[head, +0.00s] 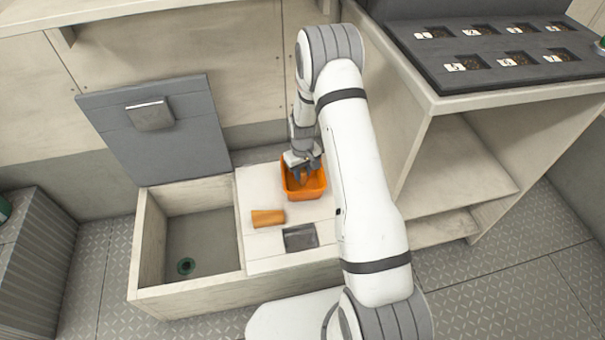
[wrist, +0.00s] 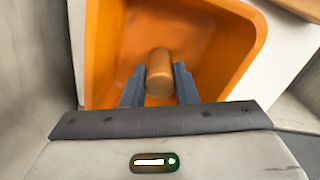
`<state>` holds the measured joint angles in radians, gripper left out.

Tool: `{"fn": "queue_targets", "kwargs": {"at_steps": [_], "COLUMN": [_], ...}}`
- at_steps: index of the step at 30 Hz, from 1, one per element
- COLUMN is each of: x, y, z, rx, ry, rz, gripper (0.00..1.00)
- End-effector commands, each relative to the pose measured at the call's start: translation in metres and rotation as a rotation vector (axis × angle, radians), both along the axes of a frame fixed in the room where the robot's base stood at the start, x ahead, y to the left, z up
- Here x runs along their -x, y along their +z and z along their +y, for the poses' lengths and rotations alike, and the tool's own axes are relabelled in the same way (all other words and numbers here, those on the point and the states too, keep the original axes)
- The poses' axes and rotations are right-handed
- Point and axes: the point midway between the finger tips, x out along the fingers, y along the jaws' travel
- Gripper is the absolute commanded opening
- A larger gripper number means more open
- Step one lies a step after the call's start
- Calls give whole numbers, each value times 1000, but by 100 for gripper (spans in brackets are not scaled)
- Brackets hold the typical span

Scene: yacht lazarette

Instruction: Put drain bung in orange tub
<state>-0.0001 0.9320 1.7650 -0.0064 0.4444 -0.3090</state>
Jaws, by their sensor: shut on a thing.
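The orange tub (head: 306,192) stands on the pale bench top, and its inside fills much of the wrist view (wrist: 205,35). My gripper (head: 304,175) points down into the tub. In the wrist view its two dark fingers (wrist: 159,75) are shut on a tan-orange cylinder, which looks like the drain bung (wrist: 159,65). The bung is within the tub's outline; whether it touches the tub floor I cannot tell. In the head view the fingers and tub wall largely hide it.
An orange-tan cylinder (head: 267,218) lies on the bench near a dark square recess (head: 300,237). Left of it is an open locker (head: 142,245) with a green ring (head: 185,266) on its floor and a raised grey lid (head: 165,150). A shelf unit (head: 455,140) stands at right.

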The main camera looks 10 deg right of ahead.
Motion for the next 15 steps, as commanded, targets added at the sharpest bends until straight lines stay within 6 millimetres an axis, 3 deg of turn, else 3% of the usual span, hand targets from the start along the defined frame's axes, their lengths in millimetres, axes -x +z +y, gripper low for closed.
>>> {"fn": "queue_targets", "kwargs": {"at_steps": [10, 11, 15], "x": [0, 0, 0], "y": [-4, -4, -3], "z": [0, -1, -1], "rx": [0, 0, 0], "ry": [-1, -1, -1], "rz": [-1, -1, -1], "gripper": [5, 27, 38]}}
